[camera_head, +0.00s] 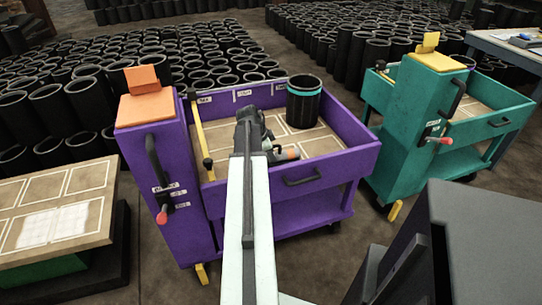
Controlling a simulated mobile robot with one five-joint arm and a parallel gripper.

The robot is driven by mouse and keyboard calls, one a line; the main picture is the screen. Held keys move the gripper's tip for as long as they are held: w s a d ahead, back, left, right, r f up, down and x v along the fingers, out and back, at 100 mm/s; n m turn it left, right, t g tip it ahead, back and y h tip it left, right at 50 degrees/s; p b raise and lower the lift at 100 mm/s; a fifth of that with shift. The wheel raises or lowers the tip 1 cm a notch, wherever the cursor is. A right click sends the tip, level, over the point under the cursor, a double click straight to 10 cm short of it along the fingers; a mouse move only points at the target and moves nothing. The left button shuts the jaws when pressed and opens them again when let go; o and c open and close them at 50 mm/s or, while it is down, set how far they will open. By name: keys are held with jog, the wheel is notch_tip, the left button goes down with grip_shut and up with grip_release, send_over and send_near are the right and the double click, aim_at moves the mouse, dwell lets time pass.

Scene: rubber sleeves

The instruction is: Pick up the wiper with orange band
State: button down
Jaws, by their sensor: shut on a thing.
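My arm reaches over the purple cart's tray, and my dark gripper (262,140) is at its far end, low over the tray. A small dark wiper with an orange band (288,153) shows just right of my gripper. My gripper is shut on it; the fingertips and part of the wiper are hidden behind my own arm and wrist. I cannot tell whether the wiper touches the tray floor.
The purple cart's tray (335,163) has raised walls and marked-out rectangles. A black sleeve with a teal band (303,105) stands upright at its back right. A green cart (407,125) stands to the right. A marked board (85,190) lies left. Many black sleeves fill the floor behind.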

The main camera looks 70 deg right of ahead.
notch_tip(320, 180, up, 10)
jog(key=p, duration=0.9)
jog(key=shift+p, duration=0.3)
jog(key=shift+f, duration=0.1)
